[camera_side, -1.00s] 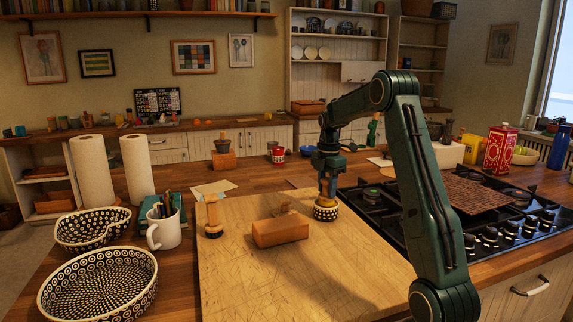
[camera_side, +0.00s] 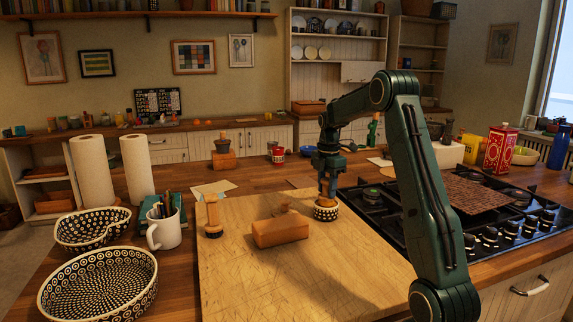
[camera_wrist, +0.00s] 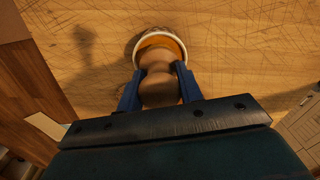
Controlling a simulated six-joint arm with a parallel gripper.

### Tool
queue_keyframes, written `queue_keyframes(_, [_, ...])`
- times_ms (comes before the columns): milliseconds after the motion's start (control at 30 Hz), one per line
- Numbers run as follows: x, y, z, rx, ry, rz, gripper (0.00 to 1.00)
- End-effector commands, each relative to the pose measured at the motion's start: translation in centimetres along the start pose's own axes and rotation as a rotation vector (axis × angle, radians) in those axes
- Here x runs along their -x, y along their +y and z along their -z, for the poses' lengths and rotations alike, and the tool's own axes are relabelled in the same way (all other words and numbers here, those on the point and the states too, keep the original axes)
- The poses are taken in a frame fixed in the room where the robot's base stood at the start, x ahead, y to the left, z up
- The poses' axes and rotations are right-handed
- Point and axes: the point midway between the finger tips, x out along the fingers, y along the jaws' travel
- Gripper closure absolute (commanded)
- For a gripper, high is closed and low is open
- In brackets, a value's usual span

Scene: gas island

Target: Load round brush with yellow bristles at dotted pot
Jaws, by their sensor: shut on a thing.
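My gripper (camera_side: 328,172) is shut on the wooden handle of the round brush (camera_side: 326,188). The brush is upright over the small dotted pot (camera_side: 326,212), with its lower end down inside the rim. The pot stands on the wooden board near the hob. In the wrist view, my gripper's blue fingers (camera_wrist: 158,90) flank the brush's handle (camera_wrist: 160,82). Beyond it show the pot's pale rim (camera_wrist: 143,42) and an orange-yellow inside. The bristles are hidden, so I cannot tell if they touch the bottom.
A wooden block (camera_side: 280,231) lies left of the pot. Another wooden-handled tool (camera_side: 212,216) stands at the board's left. The black hob (camera_side: 380,205) is close on the right. Dotted dishes (camera_side: 100,285) and a mug (camera_side: 164,232) stand at the left. The board's front is clear.

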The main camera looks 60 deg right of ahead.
Motion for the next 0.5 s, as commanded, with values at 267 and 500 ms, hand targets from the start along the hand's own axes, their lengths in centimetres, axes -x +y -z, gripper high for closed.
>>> queue_keyframes(267, [-0.32,-0.09,0.03,0.000,0.002,0.007,0.82])
queue_keyframes(500, [0.34,-0.08,0.02,0.000,0.002,0.007,0.82])
